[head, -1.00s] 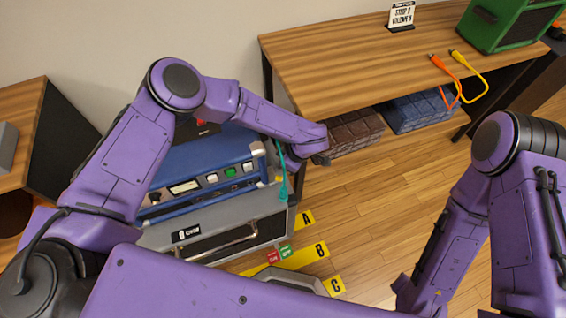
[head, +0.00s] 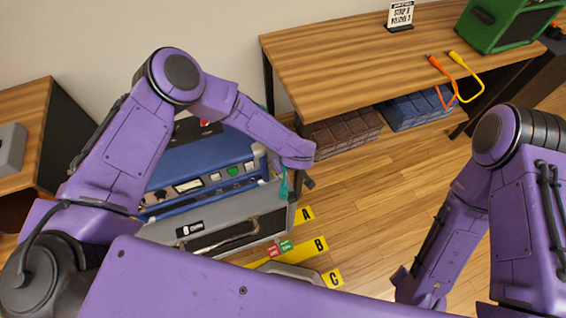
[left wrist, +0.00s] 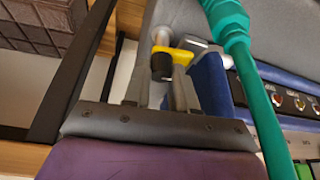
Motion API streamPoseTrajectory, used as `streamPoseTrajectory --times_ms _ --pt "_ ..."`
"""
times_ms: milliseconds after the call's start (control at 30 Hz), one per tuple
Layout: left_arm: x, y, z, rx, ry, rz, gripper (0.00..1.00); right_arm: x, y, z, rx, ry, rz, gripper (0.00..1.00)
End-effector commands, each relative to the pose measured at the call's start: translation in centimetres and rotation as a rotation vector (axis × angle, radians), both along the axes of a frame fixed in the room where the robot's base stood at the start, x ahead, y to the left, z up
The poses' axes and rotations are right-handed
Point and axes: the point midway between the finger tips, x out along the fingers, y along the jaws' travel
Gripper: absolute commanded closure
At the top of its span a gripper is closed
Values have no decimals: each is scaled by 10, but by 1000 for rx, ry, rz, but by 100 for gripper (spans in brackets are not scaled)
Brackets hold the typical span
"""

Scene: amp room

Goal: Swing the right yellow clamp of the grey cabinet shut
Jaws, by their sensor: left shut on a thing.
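The grey cabinet (head: 255,218) stands on the floor with the blue amplifier (head: 215,160) above it. The right yellow clamp (left wrist: 181,55) shows in the left wrist view as a yellow arm with a black tip. My left gripper (left wrist: 158,75) is shut on the clamp, its two grey fingers on either side of the black tip. In the head view my left gripper (head: 300,183) is at the cabinet's right end, and my arm hides the clamp there. My right arm is at the right, but its gripper does not show.
A teal cable (left wrist: 241,60) hangs close beside my left gripper. A wooden table (head: 350,75) stands behind, with brown (head: 345,130) and blue crates (head: 418,108) under it. Yellow floor markers (head: 318,246) lie right of the cabinet. The floor between my arms is mostly clear.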

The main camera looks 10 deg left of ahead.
Motion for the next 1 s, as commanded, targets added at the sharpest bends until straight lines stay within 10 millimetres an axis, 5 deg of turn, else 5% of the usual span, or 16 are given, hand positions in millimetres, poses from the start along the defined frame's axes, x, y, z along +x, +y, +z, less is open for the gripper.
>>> streamPoseTrajectory --times_ms 533,567,633,1000 --pt "2 0 1 0 -3 -24 100 0 0 1 0 0 0 51" --pt "1 0 1 0 -3 -24 71 0 0 1 0 0 0 51" --pt "1 0 1 0 -3 -24 48 0 0 1 0 0 0 51" --pt "-1 -2 8 -1 -3 -25 48 0 0 1 0 0 0 51"
